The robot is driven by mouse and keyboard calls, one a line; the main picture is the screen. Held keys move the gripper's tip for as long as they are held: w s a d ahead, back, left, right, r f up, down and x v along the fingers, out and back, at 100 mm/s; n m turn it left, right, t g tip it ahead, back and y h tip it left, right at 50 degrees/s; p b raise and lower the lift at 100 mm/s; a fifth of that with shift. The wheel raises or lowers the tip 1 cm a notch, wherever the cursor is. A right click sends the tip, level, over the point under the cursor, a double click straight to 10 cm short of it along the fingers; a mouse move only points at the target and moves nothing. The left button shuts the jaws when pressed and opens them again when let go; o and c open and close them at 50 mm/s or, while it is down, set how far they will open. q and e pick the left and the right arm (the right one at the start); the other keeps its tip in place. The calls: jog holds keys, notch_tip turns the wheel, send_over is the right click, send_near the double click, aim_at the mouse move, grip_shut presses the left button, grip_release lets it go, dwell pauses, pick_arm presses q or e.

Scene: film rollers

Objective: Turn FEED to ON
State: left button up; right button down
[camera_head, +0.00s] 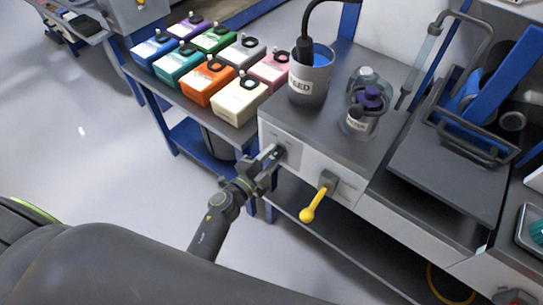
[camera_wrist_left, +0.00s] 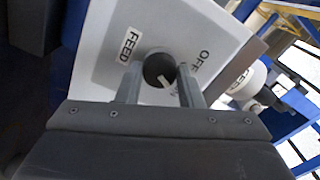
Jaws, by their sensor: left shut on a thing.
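The FEED knob (camera_wrist_left: 158,68) is a round black dial with a white pointer line, on a white panel (camera_wrist_left: 105,55). The FEED label (camera_wrist_left: 128,45) is beside it. The OFF label (camera_wrist_left: 200,62) is at its upper right. The pointer line slants to the lower right, towards a partly hidden label of which an N shows. My left gripper (camera_wrist_left: 159,76) is shut on the knob, one finger on each side. In the head view my left gripper (camera_head: 272,157) reaches the left of the cabinet front, where it largely hides the knob. My right gripper is not in view.
A yellow-handled lever (camera_head: 315,205) sticks out of the cabinet front, right of my gripper. A grey cup (camera_head: 311,84) with blue liquid and a hose stands on top, near a jar with a purple part (camera_head: 370,98). Several coloured cartons (camera_head: 205,82) fill the left shelf.

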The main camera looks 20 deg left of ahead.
pick_arm(q)
jog(key=shift+m, duration=0.4)
jog(key=o, duration=1)
jog(key=shift+c, duration=0.2)
jog(key=shift+s, duration=0.1)
jog(key=b+v, duration=0.1)
jog(key=v, duration=1.6)
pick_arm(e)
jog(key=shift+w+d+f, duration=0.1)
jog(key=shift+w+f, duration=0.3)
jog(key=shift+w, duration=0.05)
pick_arm(q)
jog(key=shift+s, duration=0.1)
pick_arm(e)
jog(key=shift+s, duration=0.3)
